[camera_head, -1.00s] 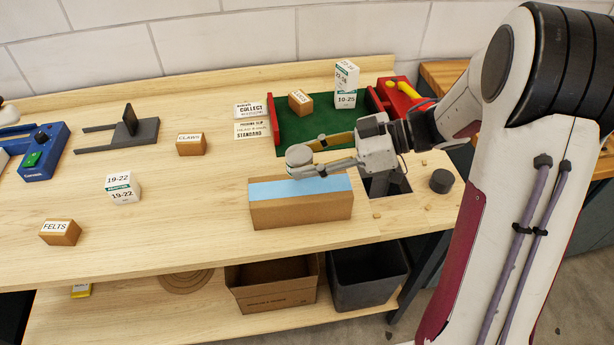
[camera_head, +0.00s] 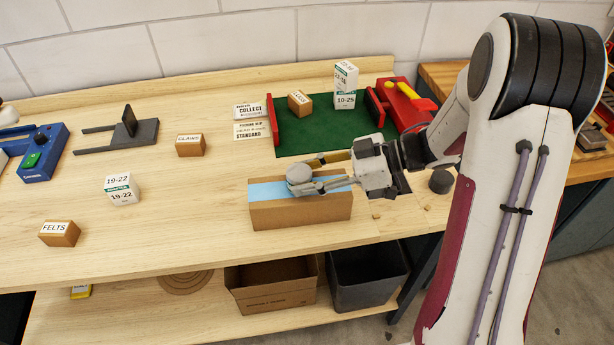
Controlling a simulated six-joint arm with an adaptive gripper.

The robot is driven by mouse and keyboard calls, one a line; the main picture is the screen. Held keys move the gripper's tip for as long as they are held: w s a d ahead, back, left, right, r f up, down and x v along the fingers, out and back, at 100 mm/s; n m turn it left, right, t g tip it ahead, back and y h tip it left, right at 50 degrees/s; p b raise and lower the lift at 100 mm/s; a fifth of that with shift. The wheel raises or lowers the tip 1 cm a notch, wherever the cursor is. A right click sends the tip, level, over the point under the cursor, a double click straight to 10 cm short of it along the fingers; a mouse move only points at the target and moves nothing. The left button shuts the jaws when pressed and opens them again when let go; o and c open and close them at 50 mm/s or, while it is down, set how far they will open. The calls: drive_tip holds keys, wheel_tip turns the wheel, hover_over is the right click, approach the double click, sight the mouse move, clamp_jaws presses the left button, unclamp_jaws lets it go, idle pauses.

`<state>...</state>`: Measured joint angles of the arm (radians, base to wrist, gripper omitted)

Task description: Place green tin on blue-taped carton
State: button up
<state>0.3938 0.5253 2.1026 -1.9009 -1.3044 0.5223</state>
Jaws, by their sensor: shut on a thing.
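The blue-taped carton (camera_head: 300,212) is a brown box on the front part of the bench, with a light blue strip along its top. My gripper (camera_head: 306,177) is over the carton's top, its fingers pointing left. It is shut on a round thing with a pale grey top (camera_head: 299,173). Its green side cannot be made out, so I cannot confirm by colour that it is the green tin.
A green mat (camera_head: 300,137) with a red frame lies behind the carton, bearing a small brown block (camera_head: 300,104) and stacked white boxes (camera_head: 345,85). A dark grey cylinder (camera_head: 441,181) stands to the right. The bench left of the carton is clear up to the 19-22 box (camera_head: 122,189).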

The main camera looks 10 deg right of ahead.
drive_tip(key=shift+f, duration=0.2)
drive_tip(key=shift+f, duration=0.1)
drive_tip(key=o, duration=1.1)
drive_tip(key=v, duration=1.2)
idle(0.3)
